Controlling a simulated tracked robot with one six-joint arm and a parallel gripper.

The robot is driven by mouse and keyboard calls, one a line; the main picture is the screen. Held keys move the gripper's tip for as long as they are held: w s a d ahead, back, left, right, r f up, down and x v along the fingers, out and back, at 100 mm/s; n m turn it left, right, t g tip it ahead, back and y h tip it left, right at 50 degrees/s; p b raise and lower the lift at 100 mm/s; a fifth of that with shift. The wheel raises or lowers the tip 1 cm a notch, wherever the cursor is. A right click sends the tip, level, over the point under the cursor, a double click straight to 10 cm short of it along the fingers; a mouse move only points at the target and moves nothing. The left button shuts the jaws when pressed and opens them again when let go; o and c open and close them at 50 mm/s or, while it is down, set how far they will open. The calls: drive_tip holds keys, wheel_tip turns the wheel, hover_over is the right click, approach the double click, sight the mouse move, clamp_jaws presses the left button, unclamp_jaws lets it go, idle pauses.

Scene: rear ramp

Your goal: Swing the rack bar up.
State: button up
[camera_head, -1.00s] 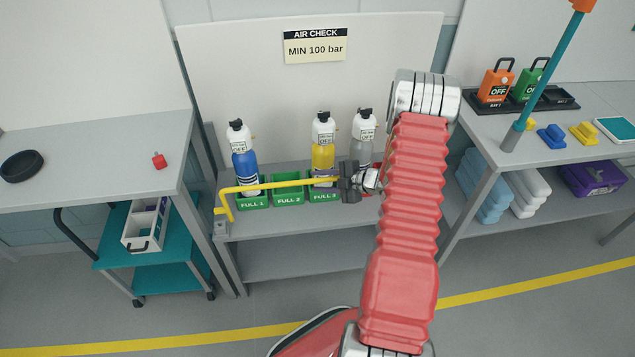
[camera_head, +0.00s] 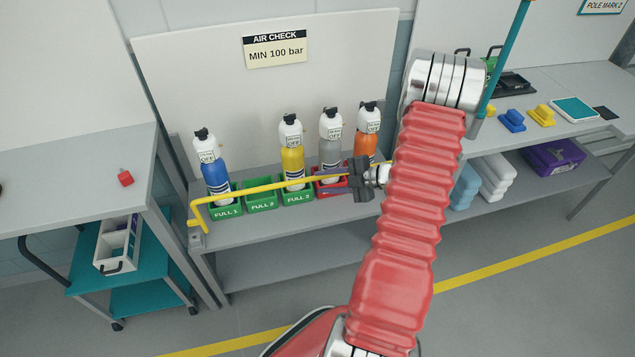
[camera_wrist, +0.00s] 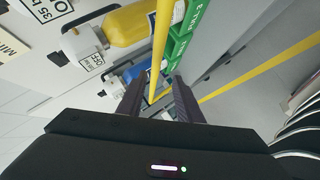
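The yellow rack bar (camera_head: 265,188) runs across the front of the rack, low over the trays and in front of the bottles. Its left end bends down to a small bracket (camera_head: 196,239) on the shelf. My gripper (camera_head: 353,179) is at the bar's right end, its two dark fingers apart, one above and one below the bar. In the wrist view, the bar (camera_wrist: 160,45) passes between the spread fingers (camera_wrist: 157,84), with gaps seeming to show beside it.
Behind the bar stand blue (camera_head: 213,175), yellow (camera_head: 292,160), grey (camera_head: 330,150) and orange (camera_head: 366,140) bottles. The FULL 2 tray (camera_head: 262,200) is empty. A teal pole (camera_head: 507,55) rises right of my arm. A side table (camera_head: 75,170) and teal cart (camera_head: 125,275) stand left.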

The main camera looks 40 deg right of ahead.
drive_tip(key=shift+a+r, duration=0.15)
drive_tip(key=shift+a, duration=0.05)
drive_tip(key=shift+c, duration=1.4)
drive_tip(key=a+r+n, duration=0.1)
drive_tip(key=a+n, duration=0.1)
drive_tip(key=w+a+r+n+g+y, duration=0.1)
drive_tip(key=a+r+n, duration=0.3)
drive_tip(key=shift+w+r+n+g, duration=0.1)
drive_tip(key=shift+w+n+g, duration=0.1)
drive_tip(key=shift+n+g, duration=0.15)
clamp_jaws()
drive_tip(key=s+a+r+n+g, duration=0.25)
drive_tip(key=a+r+n, duration=0.35)
drive_tip(key=a+n, duration=0.3)
drive_tip(key=s+a+r+n+g, duration=0.25)
drive_tip(key=a+r+n, duration=0.45)
drive_tip(key=n, duration=0.4)
drive_tip(key=s+a+r+n+h, duration=0.3)
drive_tip(key=s+a+r+n, duration=0.2)
drive_tip(key=n, duration=0.9)
drive_tip(key=s+a+r+n+t+h, duration=0.1)
drive_tip(key=s+a+r+n+h, duration=0.2)
drive_tip(key=n, duration=1.1)
drive_tip(key=s+a+r, duration=0.2)
drive_tip(key=s, duration=0.3)
drive_tip(key=shift+s+r+h, duration=0.2)
drive_tip(key=shift+r+h, duration=0.15)
drive_tip(key=shift+h, duration=0.05)
